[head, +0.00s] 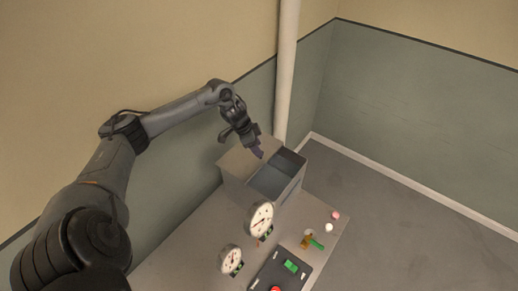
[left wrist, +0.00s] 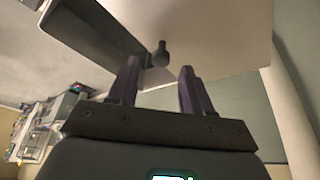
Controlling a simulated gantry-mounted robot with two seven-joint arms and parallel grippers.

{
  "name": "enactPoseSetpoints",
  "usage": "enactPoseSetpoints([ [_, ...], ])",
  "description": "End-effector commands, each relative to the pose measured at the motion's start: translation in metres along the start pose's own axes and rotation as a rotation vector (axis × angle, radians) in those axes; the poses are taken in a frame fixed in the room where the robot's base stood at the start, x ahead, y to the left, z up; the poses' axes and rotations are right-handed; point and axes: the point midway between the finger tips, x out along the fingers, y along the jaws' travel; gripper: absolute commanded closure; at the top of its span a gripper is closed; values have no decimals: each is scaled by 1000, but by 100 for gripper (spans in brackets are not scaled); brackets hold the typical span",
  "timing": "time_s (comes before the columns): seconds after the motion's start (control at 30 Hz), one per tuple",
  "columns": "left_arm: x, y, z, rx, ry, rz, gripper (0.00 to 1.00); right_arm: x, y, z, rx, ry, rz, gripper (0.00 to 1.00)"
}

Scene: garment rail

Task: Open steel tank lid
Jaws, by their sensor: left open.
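The steel tank (head: 275,200) is a grey box at the back of the bench. Its top is partly open: a dark gap shows on the right side, and a flat lid plate (head: 236,160) lies at the left. In the left wrist view the lid (left wrist: 215,35) fills the upper middle, with a dark round knob (left wrist: 161,54) near its edge. My left gripper (head: 258,153) is over the tank top. In the left wrist view its open fingers (left wrist: 160,68) point at the lid, and the knob shows between and just beyond the fingertips. I cannot tell whether they touch. My right gripper is out of view.
Two round gauges (head: 260,218) (head: 231,259) stand in front of the tank. A valve with a green handle (head: 317,244) and a dark control box (head: 280,273) with a red button are nearer. A pale vertical pipe (head: 286,75) rises behind. Floor at right is clear.

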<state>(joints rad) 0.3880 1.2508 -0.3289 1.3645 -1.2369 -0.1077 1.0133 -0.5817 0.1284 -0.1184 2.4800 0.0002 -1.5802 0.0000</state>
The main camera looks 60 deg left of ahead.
Motion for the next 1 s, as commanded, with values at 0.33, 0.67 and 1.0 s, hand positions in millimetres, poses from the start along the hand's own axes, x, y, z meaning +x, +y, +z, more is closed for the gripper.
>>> enactPoseSetpoints([
  [0.33, 27, 0, 0, 0, 1, 0, 50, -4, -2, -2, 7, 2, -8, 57],
  [0.67, 28, 0, 0, 0, 0, 0, 57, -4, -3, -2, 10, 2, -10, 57],
  [1.0, 28, 0, 0, 1, 0, 0, 100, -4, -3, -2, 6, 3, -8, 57],
])
